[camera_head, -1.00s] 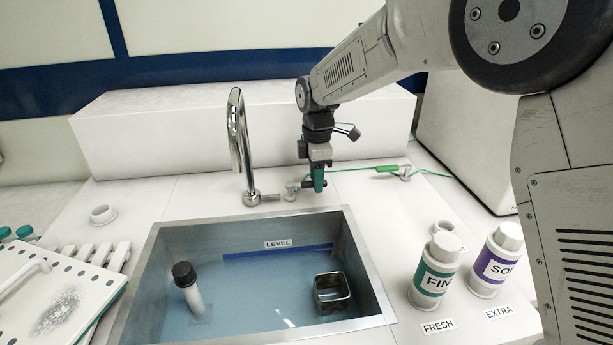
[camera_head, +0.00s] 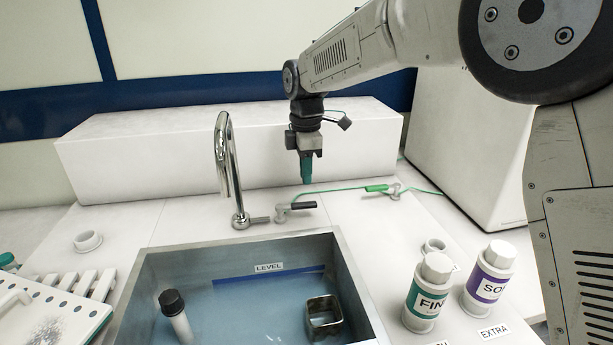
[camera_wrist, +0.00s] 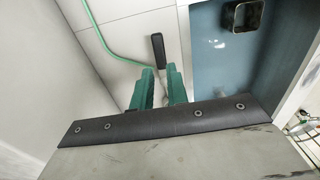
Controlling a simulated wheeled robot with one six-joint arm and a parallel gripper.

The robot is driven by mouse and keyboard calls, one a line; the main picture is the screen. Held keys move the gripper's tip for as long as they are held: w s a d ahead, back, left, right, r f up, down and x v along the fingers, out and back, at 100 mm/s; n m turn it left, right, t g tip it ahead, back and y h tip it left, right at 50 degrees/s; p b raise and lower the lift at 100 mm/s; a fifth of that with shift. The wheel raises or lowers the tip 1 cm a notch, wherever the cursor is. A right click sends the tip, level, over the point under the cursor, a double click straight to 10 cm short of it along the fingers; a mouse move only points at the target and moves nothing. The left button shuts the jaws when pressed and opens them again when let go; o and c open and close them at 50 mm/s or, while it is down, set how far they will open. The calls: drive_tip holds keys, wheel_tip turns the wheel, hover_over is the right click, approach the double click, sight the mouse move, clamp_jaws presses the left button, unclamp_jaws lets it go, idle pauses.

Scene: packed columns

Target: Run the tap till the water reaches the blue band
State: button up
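The chrome gooseneck tap (camera_head: 225,165) stands behind the steel sink (camera_head: 357,290). I see no stream from its spout. To its right is a small valve with a black lever (camera_head: 302,205). The sink holds bluish water (camera_head: 245,310). The blue band (camera_head: 240,278) runs along the sink's far wall below a LEVEL label (camera_head: 269,267). The water surface looks close to the band; I cannot tell whether it touches.
A black-capped tube (camera_head: 172,302) and a square metal cup (camera_head: 324,316) are in the sink. A green hose (camera_head: 340,190) lies behind it. Two labelled bottles (camera_head: 428,292) (camera_head: 487,278) stand at right. A white rack (camera_head: 60,295) is at left. A white block (camera_head: 170,160) stands behind the tap.

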drive_tip(key=shift+s+d+y, duration=0.15)
drive_tip(key=shift+s+y, duration=0.15)
drive_tip(key=shift+s, duration=0.1)
clamp_jaws()
drive_tip(key=s+d+m+t+y, duration=0.2)
drive_tip(key=s+d+t+y, duration=0.25)
drive_tip(key=s+d, duration=0.4)
drive_tip(key=shift+y, duration=0.45)
drive_tip(key=x, duration=0.7)
drive_tip(key=w+a+r+x, duration=0.1)
drive_tip(key=x, duration=0.3)
drive_tip(key=shift+f, duration=0.25)
drive_tip(key=shift+w+a, duration=0.15)
drive_tip(key=shift+w, duration=0.45)
